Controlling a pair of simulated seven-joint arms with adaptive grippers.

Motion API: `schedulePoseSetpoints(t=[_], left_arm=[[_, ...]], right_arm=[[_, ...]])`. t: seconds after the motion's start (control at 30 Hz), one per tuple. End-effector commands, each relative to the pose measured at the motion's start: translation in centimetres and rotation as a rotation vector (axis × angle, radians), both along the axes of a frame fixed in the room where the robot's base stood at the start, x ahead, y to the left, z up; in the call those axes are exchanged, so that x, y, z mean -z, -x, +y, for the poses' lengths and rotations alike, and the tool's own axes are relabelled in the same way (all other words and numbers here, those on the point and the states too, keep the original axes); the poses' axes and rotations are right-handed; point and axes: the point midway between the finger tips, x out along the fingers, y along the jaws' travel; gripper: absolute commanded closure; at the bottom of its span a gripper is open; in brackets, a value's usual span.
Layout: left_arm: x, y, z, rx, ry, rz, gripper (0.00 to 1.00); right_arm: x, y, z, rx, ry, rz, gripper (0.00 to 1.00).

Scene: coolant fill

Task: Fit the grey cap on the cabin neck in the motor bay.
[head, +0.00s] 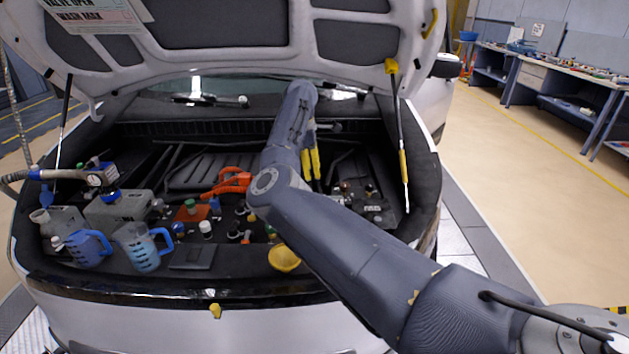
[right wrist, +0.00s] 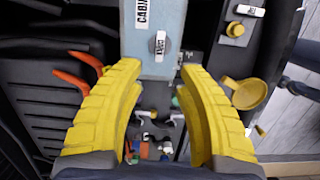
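My right gripper (head: 311,165) reaches over the motor bay. Its yellow fingers (right wrist: 155,72) are spread apart in the right wrist view, with nothing held between them. Just ahead of the fingertips is a grey-blue box (right wrist: 150,60) with a label (right wrist: 142,12) reading CABIN, and a small black-and-white part (right wrist: 160,43) on top. My arm hides much of that area in the head view. Several small caps lie in the bay; a pale one (head: 206,228) stands out, but I cannot tell which is the grey cap. My left gripper is not in view.
Blue jugs (head: 143,248) stand at the front left of the bay, near a grey tank (head: 118,208). An orange tool (head: 228,182) lies mid-bay. A yellow funnel (head: 284,259), also in the wrist view (right wrist: 245,93), sits at the front edge. The raised hood (head: 215,65) overhangs.

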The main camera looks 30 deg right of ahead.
Motion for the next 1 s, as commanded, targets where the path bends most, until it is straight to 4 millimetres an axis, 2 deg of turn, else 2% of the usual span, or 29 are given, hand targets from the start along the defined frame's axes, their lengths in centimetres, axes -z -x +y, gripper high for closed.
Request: schedulePoseSetpoints(t=[0.2, 0.47, 0.67, 0.8, 1.0], left_arm=[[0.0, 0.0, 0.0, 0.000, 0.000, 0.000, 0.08], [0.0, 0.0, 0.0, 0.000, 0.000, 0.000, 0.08], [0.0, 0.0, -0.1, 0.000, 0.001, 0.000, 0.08], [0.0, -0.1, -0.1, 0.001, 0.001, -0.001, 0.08], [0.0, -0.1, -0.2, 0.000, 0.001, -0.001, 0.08]], right_arm=[[-1.4, -0.1, 0.2, 0.000, 0.000, 0.000, 0.64], [-1.6, -0.1, 0.2, 0.000, 0.000, 0.000, 0.64], [-1.8, 0.1, 0.4, 0.012, 0.005, -0.011, 0.40], [-3.0, 0.8, -0.1, 0.219, 0.007, -0.077, 0.24], [-4.7, 1.8, -0.4, 0.694, -0.013, -0.188, 0.24]])
